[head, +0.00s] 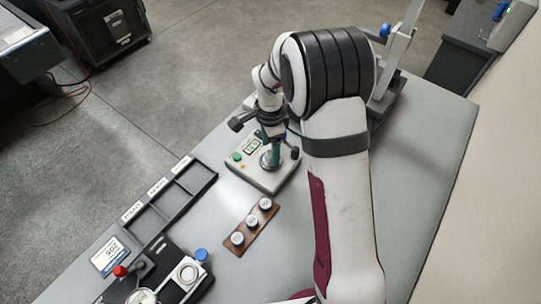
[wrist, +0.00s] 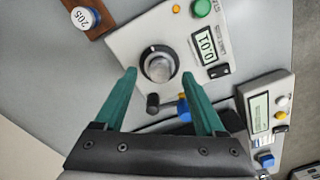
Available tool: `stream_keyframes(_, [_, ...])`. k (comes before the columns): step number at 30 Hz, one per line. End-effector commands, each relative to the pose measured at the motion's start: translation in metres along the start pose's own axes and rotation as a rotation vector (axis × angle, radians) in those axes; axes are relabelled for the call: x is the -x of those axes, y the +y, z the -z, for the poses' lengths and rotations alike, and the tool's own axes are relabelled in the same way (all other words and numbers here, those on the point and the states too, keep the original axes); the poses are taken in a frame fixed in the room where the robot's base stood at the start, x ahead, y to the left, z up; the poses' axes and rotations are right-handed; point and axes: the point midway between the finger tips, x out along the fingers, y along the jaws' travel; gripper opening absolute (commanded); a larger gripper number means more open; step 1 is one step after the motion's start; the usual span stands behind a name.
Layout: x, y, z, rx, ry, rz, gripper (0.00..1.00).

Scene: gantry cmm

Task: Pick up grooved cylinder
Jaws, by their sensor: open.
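A round metal piece with a dark ring (wrist: 159,66), seen end-on in the wrist view, sits on a pale device with a small display. It may be the grooved cylinder; I cannot make out grooves from above. My gripper (wrist: 159,75) is open, with its green fingertips apart on either side of this piece and nothing held. I cannot tell how far above it the tips are. In the head view my gripper (head: 271,146) points down over the device (head: 254,175), and the metal piece (head: 269,162) shows just below the fingers.
A brown wooden rack (head: 236,240) holds 3 pale-topped cylinders; one labelled cylinder (wrist: 84,17) shows in the wrist view. A black sectioned tray (head: 206,178) lies along the table's left edge. A second device (wrist: 262,110) with buttons is near the right finger. The grey table is clear at right.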

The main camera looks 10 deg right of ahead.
Motion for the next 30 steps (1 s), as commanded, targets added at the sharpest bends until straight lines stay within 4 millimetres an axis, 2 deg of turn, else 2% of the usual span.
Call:
stream_keyframes(3, [-0.018, 0.001, 0.000, 0.001, 0.000, -0.002, 0.72])
stream_keyframes(10, [-0.021, 0.000, 0.000, 0.001, 0.000, 0.001, 0.72])
stream_keyframes(11, [-0.021, 0.000, 0.000, 0.001, 0.000, 0.001, 0.68])
stream_keyframes(22, [-0.020, 0.000, 0.000, 0.001, 0.000, 0.001, 0.02])
stream_keyframes(30, [-0.020, 0.000, 0.000, 0.001, 0.000, 0.001, 0.00])
